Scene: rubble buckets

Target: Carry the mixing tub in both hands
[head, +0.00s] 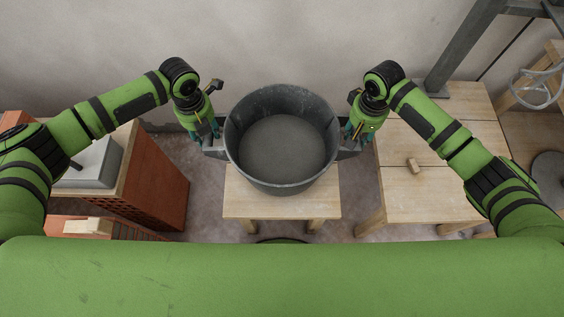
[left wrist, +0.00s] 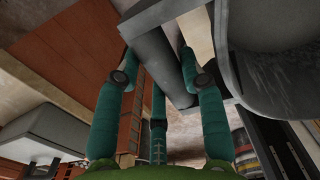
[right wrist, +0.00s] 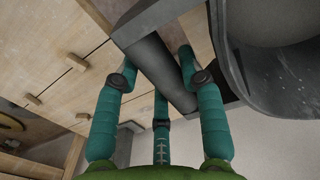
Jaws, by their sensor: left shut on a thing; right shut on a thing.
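The mixing tub (head: 282,188) is a round dark grey tub, upright, with its open top facing me in the head view. It appears above a small wooden table (head: 245,203); whether it touches the table I cannot tell. My left gripper (head: 211,138) is shut on the tub's left handle, which shows between teal fingers in the left wrist view (left wrist: 160,70). My right gripper (head: 354,138) is shut on the right handle, seen between the fingers in the right wrist view (right wrist: 155,75). The tub's wall also shows there (right wrist: 275,70).
A wooden table (head: 440,190) stands at the right with a small wooden block (head: 413,166) on it. A red brick stack (head: 165,190) with a board and a grey box (head: 92,163) stands at the left. A dark metal post (head: 462,50) rises at the back right. A plain wall is behind.

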